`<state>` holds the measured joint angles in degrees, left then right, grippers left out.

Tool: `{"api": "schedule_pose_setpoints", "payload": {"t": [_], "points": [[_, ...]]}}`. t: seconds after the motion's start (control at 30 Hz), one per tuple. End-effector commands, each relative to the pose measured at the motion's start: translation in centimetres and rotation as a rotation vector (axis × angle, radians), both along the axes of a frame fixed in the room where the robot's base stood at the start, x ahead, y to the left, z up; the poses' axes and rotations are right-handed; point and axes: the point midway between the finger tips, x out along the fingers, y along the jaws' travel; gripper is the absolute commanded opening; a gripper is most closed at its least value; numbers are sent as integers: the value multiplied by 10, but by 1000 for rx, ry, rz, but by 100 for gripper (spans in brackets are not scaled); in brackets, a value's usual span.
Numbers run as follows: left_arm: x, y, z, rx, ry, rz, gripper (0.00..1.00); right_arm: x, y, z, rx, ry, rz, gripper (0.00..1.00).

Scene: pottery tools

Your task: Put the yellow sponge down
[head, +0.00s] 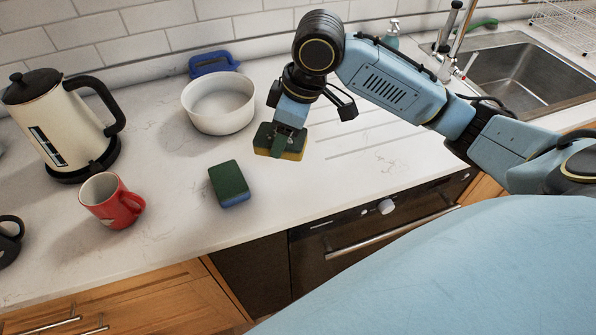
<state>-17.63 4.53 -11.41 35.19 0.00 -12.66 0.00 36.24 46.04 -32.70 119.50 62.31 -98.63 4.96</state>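The yellow sponge (293,155) has a dark green top and is at the counter's middle, just right of the white bowl. My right gripper (288,138) reaches down from above and is shut on it, covering part of its top. I cannot tell whether the sponge's underside touches the counter. A second sponge, blue with a dark green top (230,183), lies on the counter to the left and nearer the front edge. My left gripper is not in view.
A white bowl (218,117) stands behind the sponges, with a blue object (213,64) beyond it. A red mug (112,206), a kettle (60,120) and a dark mug (8,240) stand at left. The sink (525,75) is at right. The counter (310,190) is clear in front.

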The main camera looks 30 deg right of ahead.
Motion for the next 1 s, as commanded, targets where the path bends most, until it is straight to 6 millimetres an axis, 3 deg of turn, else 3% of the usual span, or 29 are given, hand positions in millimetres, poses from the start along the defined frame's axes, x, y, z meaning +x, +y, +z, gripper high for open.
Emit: {"api": "schedule_pose_setpoints", "payload": {"t": [0.2, 0.4, 0.7, 1.0], "points": [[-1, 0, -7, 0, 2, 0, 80, -5, -19, 4, -3, -1, 373, 52], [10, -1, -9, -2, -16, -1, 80, -9, -25, 7, -2, 0, 545, 52], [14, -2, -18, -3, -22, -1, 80, -10, -26, -42, -1, 3, 572, 52], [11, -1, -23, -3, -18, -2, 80, -10, -26, -70, -3, 2, 572, 52]]}}
